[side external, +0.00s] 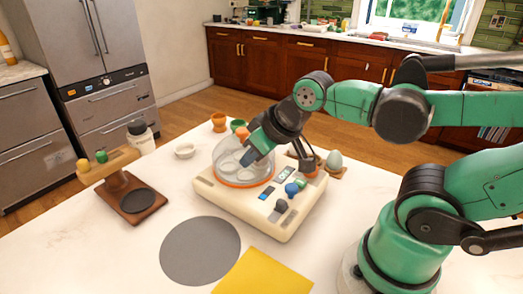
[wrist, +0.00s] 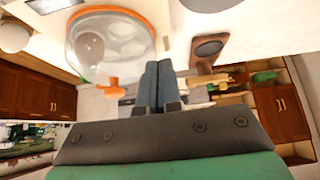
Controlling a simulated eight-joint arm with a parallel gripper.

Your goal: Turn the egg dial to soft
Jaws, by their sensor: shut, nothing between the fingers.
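The egg cooker has a cream base (side external: 245,209), an orange ring and a clear dome (side external: 232,160); the dome also shows at the upper left of the wrist view (wrist: 108,42). On its front right are a dark knob (side external: 281,206), a blue knob (side external: 292,189) and a small green piece (side external: 301,183). I cannot tell which one is the egg dial, and its marks are too small to read. My gripper (side external: 246,159) is shut and empty, its fingertips at the dome's right side, away from the knobs. In the wrist view, the fingers (wrist: 157,66) are together beside the dome.
A pale egg (side external: 334,160) stands in a wooden holder behind the cooker. A wooden stand (side external: 137,204) is at left, near a white dish (side external: 185,151). A grey round mat (side external: 200,251) and yellow cloth (side external: 263,274) lie in front. Orange and green cups stand behind.

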